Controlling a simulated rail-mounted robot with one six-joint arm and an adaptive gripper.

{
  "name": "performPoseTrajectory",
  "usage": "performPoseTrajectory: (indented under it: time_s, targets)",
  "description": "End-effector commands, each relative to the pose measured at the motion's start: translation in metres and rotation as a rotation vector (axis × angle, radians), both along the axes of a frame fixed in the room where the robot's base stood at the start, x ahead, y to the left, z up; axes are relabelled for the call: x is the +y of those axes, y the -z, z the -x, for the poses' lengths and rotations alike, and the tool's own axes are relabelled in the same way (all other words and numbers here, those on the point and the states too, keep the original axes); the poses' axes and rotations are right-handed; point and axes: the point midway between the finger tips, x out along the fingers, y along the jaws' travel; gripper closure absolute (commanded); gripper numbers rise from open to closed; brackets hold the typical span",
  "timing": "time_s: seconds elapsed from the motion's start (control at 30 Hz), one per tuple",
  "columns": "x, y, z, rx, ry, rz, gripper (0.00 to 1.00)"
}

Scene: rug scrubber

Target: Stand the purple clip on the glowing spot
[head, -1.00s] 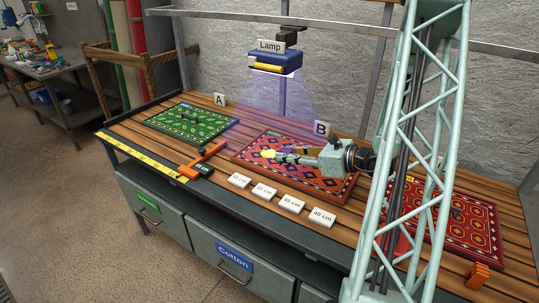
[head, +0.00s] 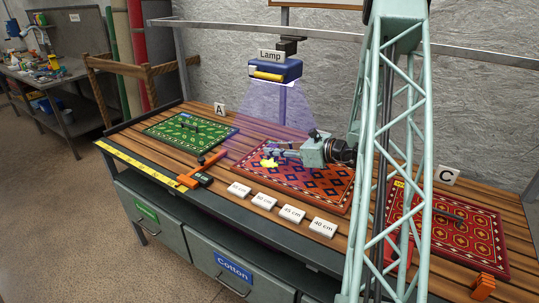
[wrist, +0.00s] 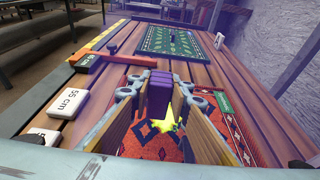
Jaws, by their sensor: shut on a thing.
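The purple clip (wrist: 159,92) is upright between the two fingers of my gripper (wrist: 156,88) in the wrist view. My gripper is shut on it. In the head view my gripper (head: 280,149) reaches left over the red-orange patterned rug (head: 320,188) in the middle of the bench, and the clip is too small to make out well. The glowing spot, a yellow star shape (head: 269,162), shows on that rug just below the fingers in the picture. In the wrist view the glowing spot (wrist: 170,120) lies between the fingers, nearer the camera than the clip. The clip's height above the rug is unclear.
A blue lamp (head: 275,70) casts violet light over the rug. A green rug (head: 190,130) lies left and a red rug (head: 460,228) right. An orange-and-black tool (head: 200,172) and several white centimetre blocks (head: 264,201) line the front of the bench.

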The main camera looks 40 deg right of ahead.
Motion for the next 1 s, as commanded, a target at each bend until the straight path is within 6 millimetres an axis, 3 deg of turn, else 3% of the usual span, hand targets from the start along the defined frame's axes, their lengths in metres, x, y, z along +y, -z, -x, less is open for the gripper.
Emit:
performPoseTrajectory:
  time_s: [0.23, 0.83, 1.0]
  targets:
    - [-0.009, 0.002, -0.025, -0.001, -0.001, 0.002, 0.90]
    - [-0.013, 0.004, -0.037, -0.001, 0.000, 0.001, 0.90]
    - [-0.013, 0.025, -0.036, 0.000, 0.000, -0.001, 0.90]
